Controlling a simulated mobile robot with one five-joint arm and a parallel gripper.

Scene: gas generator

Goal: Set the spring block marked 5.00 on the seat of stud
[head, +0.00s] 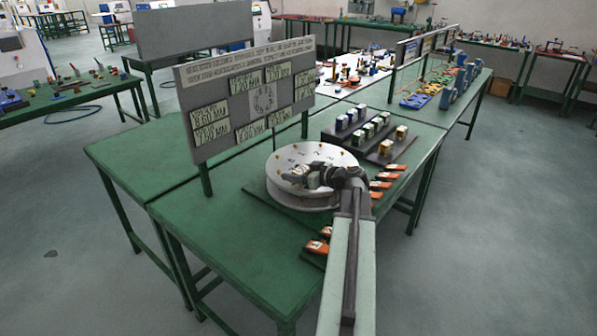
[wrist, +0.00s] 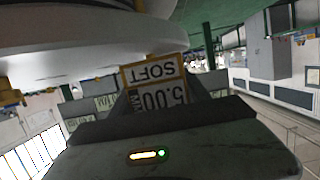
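The spring block (wrist: 155,82), with a yellow-edged label reading SOFT and 5.00, shows upside down in the wrist view. My gripper (wrist: 158,98) is shut on it, with the dark fingers at its two sides. In the head view my gripper (head: 298,177) is over the left part of the round pale turntable (head: 335,158), which has small brass studs and numbers around its top. The arm covers the middle and near right of the turntable. The block's underside and any stud below it are hidden. I cannot tell whether block and stud touch.
A board (head: 250,90) with several value cards stands behind the turntable. Dark racks (head: 385,155) with several blocks are at the back right. Several orange tags (head: 380,185) lie along the right edge. The green table (head: 215,225) is clear at the front left.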

